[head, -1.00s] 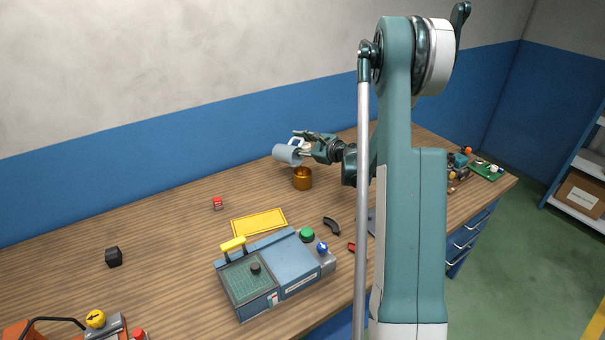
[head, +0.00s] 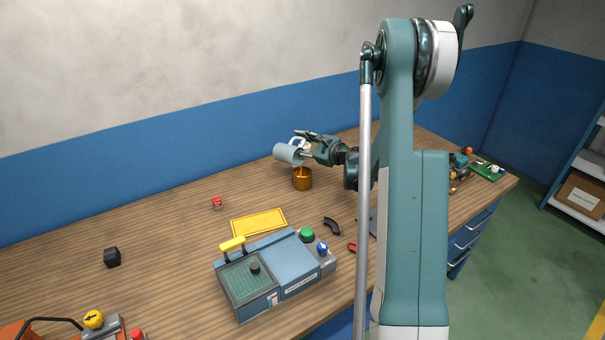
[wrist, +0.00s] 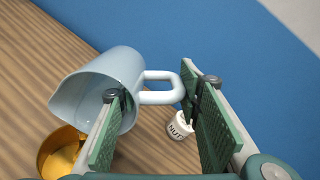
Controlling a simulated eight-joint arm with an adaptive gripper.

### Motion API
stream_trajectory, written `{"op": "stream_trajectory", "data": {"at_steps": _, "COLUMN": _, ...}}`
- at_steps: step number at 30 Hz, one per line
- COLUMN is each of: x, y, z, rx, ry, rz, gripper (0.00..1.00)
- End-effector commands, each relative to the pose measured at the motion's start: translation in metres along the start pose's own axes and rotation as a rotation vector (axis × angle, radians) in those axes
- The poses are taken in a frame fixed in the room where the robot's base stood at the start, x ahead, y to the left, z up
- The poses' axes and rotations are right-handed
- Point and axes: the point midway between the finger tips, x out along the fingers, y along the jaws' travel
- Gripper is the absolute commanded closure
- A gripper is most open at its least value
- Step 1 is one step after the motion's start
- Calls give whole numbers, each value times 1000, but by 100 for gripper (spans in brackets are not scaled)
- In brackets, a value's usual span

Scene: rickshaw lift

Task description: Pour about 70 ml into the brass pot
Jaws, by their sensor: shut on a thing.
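The light-blue jug (head: 288,153) is tilted on its side above the brass pot (head: 302,181), with its mouth toward the pot. My gripper (head: 312,143) is at the jug's handle side. In the wrist view my gripper (wrist: 158,108) is shut on the handle of the jug (wrist: 90,88). A thin amber streak, which looks like liquid, shows between the jug and the pot in the head view. The brass pot (wrist: 62,150) is partly cut off at lower left in the wrist view, below the jug's lip. The liquid level cannot be read.
A white jar marked NUT (wrist: 181,126) stands on the table beyond my fingers. A yellow plate (head: 259,222) and a blue-grey machine (head: 275,270) lie nearer the front. A small red item (head: 217,203) sits left of the pot. The wood table between is mostly clear.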

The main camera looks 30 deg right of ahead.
Motion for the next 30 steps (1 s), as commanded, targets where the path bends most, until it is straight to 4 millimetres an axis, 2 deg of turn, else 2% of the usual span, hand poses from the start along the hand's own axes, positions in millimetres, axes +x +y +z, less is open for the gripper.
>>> {"op": "stream_trajectory", "data": {"at_steps": 11, "x": -2, "y": 0, "z": 1, "rx": 1, "ry": -10, "rz": -6, "gripper": 84}}
{"op": "stream_trajectory", "data": {"at_steps": 21, "x": 19, "y": 1, "z": 1, "rx": -4, "ry": 122, "rz": 71, "gripper": 84}}
{"op": "stream_trajectory", "data": {"at_steps": 30, "x": 22, "y": 6, "z": -8, "rx": -4, "ry": 177, "rz": 102, "gripper": 84}}
